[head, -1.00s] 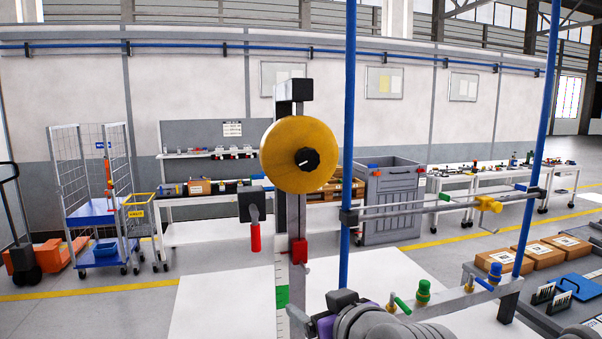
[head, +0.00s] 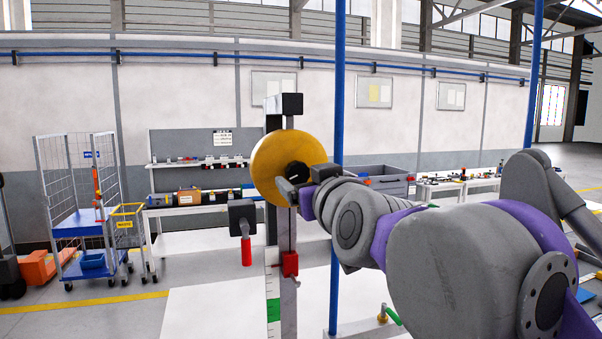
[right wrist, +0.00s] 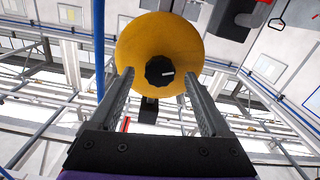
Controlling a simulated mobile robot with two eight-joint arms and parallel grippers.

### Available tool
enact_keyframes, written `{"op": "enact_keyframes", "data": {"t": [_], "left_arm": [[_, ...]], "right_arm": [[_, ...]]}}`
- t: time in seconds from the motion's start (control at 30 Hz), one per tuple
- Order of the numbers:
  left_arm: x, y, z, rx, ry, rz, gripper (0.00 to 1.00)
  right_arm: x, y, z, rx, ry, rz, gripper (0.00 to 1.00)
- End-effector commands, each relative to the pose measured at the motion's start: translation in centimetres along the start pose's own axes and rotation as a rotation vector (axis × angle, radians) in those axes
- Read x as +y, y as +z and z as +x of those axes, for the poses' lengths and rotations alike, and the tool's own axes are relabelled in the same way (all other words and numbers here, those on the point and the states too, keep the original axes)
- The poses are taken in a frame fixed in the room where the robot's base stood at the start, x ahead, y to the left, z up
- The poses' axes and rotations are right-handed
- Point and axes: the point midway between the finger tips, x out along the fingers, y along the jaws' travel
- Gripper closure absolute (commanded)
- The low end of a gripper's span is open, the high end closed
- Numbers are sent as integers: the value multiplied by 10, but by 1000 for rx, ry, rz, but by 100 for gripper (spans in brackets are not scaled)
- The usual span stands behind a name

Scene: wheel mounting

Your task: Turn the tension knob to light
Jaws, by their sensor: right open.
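The tension knob (head: 295,174) is a small black dial with a white pointer line, at the centre of a yellow disc (head: 272,150) on an upright post. In the right wrist view the knob (right wrist: 160,72) shows in front of the disc (right wrist: 185,35), its white line pointing to the right. My right gripper (right wrist: 158,82) is open, with one finger on each side of the knob and gaps between. In the head view my right gripper (head: 302,186) is at the disc's lower right, close to the knob. My left gripper is not in view.
A black block with a red handle (head: 246,250) hangs left of the post. A red clamp (head: 290,264) sits lower on the post. A blue upright pole (head: 337,100) stands just right of the disc. Carts and benches (head: 200,202) stand further back.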

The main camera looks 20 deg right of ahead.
Motion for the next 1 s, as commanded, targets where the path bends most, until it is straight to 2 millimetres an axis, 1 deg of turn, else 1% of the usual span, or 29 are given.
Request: {"op": "enact_keyframes", "data": {"t": [0.03,0.1,0.2,0.5,0.53,0.67,0.7,0.77,0.8,0.87,0.9,0.97,1.0], "left_arm": [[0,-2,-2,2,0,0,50],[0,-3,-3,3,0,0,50],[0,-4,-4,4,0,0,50],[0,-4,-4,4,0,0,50],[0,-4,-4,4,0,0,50],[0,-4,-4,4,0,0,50],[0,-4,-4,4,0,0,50],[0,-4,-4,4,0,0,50],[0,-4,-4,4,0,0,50],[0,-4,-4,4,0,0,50],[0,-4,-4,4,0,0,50],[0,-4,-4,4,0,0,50],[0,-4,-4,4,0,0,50]], "right_arm": [[0,-1,8,1,0,0,19],[0,-1,15,0,0,-1,19],[0,0,22,0,0,-2,19],[0,1,24,-1,0,-1,19],[0,1,24,-1,0,-1,21],[0,1,24,-1,0,-1,44],[0,1,24,-1,0,-1,52],[0,1,24,-1,0,-1,62],[0,1,24,-1,0,-1,70],[0,1,24,-1,0,-1,80],[0,1,24,-1,0,-1,88],[0,1,24,-1,0,-1,98],[0,1,24,-1,0,-1,100]]}}
